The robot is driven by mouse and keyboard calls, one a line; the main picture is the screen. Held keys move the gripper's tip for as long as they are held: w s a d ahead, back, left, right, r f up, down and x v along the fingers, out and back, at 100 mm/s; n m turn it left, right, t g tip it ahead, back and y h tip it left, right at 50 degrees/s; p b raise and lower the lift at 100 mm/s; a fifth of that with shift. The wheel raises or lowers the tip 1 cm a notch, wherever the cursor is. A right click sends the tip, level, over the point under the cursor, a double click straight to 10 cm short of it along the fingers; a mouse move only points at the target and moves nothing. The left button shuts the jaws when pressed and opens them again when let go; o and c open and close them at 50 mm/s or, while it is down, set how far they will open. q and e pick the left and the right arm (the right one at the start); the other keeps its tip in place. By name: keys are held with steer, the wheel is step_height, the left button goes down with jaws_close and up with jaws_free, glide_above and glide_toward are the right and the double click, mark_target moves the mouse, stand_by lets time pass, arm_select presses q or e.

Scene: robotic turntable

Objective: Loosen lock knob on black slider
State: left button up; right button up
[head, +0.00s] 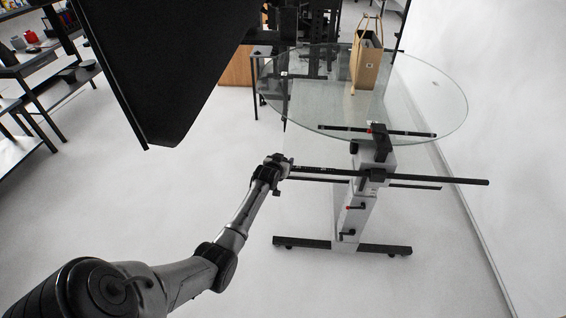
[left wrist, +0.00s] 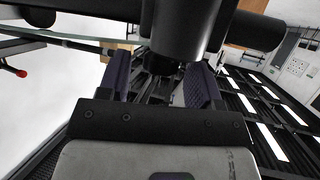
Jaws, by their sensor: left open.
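My left gripper (head: 278,163) is at the left end of the long black horizontal bar (head: 440,181) in front of the glass turntable. In the left wrist view the open fingers (left wrist: 160,80) point at a dark part between them, and a large black cylinder (left wrist: 185,28) is close in front and above. I cannot tell whether the fingers touch it, or which part is the lock knob. Black blocks sit on the stand, one at the bar (head: 372,177) and one higher (head: 381,145). My right gripper is out of view.
The round glass top (head: 425,100) carries a brown paper bag (head: 366,62). The grey stand (head: 352,210) has red-tipped levers and a black foot (head: 300,243). A large black panel (head: 170,60) hangs at the upper left. Shelves (head: 50,75) stand at left; open floor lies between.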

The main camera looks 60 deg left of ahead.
arm_select(q)
steer(key=shift+w+a+f, duration=0.1)
steer(key=shift+w+a, duration=0.05)
steer(key=shift+w, duration=0.05)
steer(key=shift+c, duration=0.3)
steer(key=c, duration=0.8)
steer(key=shift+n, duration=0.3)
steer(key=shift+w+f+n+g+y+b, duration=0.1)
steer(key=shift+n+g+y+b, duration=0.4)
steer(key=shift+y, duration=0.2)
steer(key=n+g+y+b, duration=0.2)
steer(key=n+g+b, duration=0.2)
steer(key=b, duration=0.6)
steer(key=n+g+y+b, duration=0.2)
steer(key=n+g+b, duration=0.1)
steer(key=b, duration=0.7)
steer(key=shift+w+d+f+n+g+b, duration=0.2)
steer(key=shift+n+g+b, duration=0.15)
steer(key=shift+g, duration=0.35)
steer(key=shift+r+n+g+b, duration=0.25)
steer(key=shift+n+g+b, duration=0.5)
steer(key=shift+b, duration=0.3)
